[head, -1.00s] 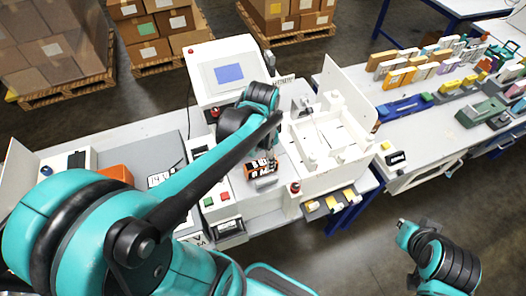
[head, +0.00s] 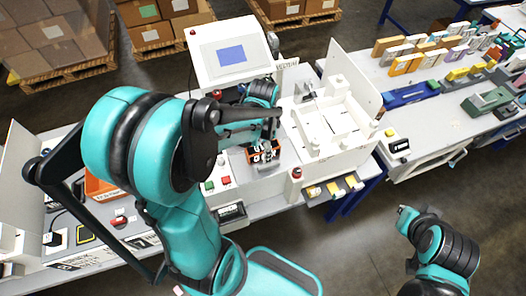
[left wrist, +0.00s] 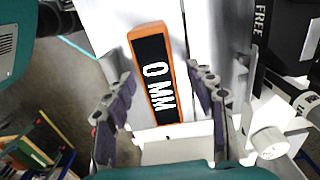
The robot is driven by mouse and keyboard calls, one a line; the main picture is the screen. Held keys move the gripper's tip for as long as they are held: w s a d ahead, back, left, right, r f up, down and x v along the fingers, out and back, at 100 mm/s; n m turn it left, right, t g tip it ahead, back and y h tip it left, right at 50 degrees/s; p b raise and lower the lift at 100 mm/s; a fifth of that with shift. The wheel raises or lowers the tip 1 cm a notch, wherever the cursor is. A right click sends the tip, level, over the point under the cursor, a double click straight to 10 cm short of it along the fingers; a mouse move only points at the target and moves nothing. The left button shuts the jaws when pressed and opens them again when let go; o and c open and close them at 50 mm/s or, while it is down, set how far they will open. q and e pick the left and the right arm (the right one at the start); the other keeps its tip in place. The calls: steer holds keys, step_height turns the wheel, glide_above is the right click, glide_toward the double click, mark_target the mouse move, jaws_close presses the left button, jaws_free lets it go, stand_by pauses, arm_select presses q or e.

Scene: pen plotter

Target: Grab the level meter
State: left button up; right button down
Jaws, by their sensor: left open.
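My left gripper is open and holds nothing. My right arm (head: 440,250) is at the lower right, away from the tables; its finger state is unclear.
A white box-like fixture (head: 330,125) stands just right of the meter. A white console with a blue screen (head: 231,55) stands behind. Red and green buttons (head: 217,182) are at the left front. A second table (head: 440,120) holds several coloured parts.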

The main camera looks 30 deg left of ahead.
arm_select(q)
jaws_close()
